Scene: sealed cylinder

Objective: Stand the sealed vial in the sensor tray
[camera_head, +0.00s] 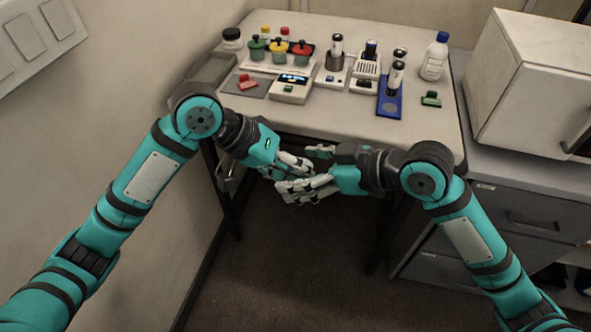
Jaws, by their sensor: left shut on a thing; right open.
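Several vial-like cylinders with dark and white bands stand on the table. One (337,46) is in a dark holder, one (371,50) is at a white device, and another (396,77) stands upright on a blue tray (389,108). I cannot tell which is the sealed vial or which tray is the sensor tray. My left gripper (294,166) is shut in front of the table edge, on something I cannot make out among the fingers. My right gripper (310,170) is open, facing it closely, its fingers overlapping the left ones in view.
A display device (292,88), a red clip-like piece (247,82), a green one (431,99), colored knobs (278,49), a white bottle (434,57) and a dark jar (232,38) crowd the table. Its front strip (335,123) is clear. A white cabinet (530,85) stands right.

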